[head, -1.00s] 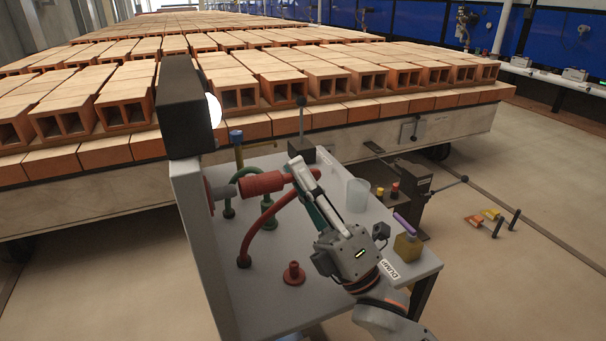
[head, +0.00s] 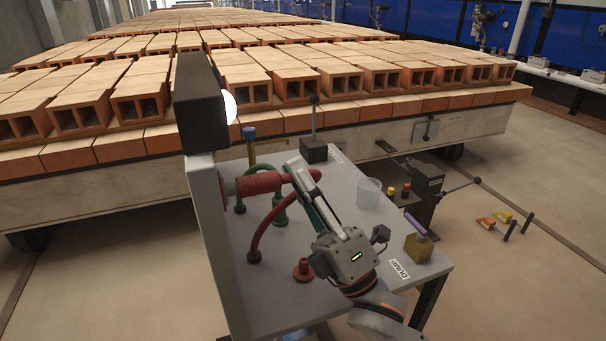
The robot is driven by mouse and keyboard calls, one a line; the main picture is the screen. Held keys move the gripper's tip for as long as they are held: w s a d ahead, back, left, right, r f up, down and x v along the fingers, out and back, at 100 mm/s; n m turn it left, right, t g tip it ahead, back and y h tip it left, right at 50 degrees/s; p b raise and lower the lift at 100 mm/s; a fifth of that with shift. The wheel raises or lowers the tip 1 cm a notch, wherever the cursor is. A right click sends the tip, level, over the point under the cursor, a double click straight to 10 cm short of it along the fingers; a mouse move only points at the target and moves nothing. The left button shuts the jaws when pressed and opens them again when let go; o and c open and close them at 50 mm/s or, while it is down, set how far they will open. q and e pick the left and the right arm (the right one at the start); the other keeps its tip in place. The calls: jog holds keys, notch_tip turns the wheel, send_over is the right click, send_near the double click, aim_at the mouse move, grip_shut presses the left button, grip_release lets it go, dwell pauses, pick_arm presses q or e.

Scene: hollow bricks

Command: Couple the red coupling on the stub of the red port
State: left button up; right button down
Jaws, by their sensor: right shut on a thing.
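The red coupling (head: 259,183) is a ribbed red cylinder lying level at the upright grey panel (head: 207,215). Its left end meets the red port (head: 228,187) on the panel's face, and the stub is hidden, seemingly inside the coupling. I cannot tell whether it is fully seated. My right gripper (head: 297,172) is shut on the coupling's right end; its fingers partly cover it. A red hose (head: 262,232) curves from behind the gripper down to the bench top. My left gripper is not in view.
Brick rows (head: 370,75) fill the background.

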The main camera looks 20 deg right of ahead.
jog(key=shift+a, duration=0.85)
jog(key=c, duration=2)
grip_release()
jog(key=shift+c, duration=0.2)
jog(key=shift+s+d+f, duration=0.2)
jog(key=shift+s+f, duration=0.15)
jog(key=shift+f, duration=0.15)
jog(key=v, duration=1)
jog(key=shift+s+d+f, duration=0.15)
jog(key=shift+s+f, duration=0.05)
jog(key=shift+s, duration=0.15)
